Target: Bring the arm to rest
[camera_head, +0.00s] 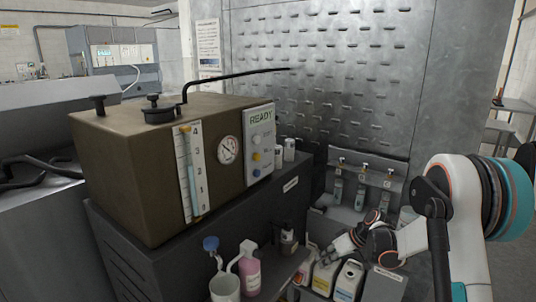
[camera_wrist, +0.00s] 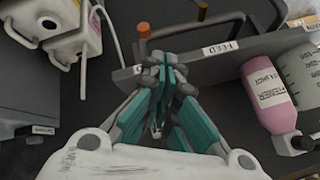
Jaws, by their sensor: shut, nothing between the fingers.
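My arm (camera_head: 455,235) reaches in from the right side of the head view. My gripper (camera_head: 326,256) is shut and empty, in front of the lower shelves and just right of the brown machine (camera_head: 130,170). In the wrist view my gripper (camera_wrist: 165,62) shows its teal fingers together, with a shelf edge labelled FEED (camera_wrist: 225,47) beyond the tips. I cannot tell how far the fingertips are from that edge.
The brown machine has a READY panel (camera_head: 260,140) and a gauge. A pink bottle (camera_head: 249,272) and a white jug (camera_head: 224,288) stand left of my gripper. White containers (camera_head: 348,281) stand below it. Dispensers (camera_head: 361,190) hang behind. The wrist view shows the pink bottle (camera_wrist: 268,90) at right.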

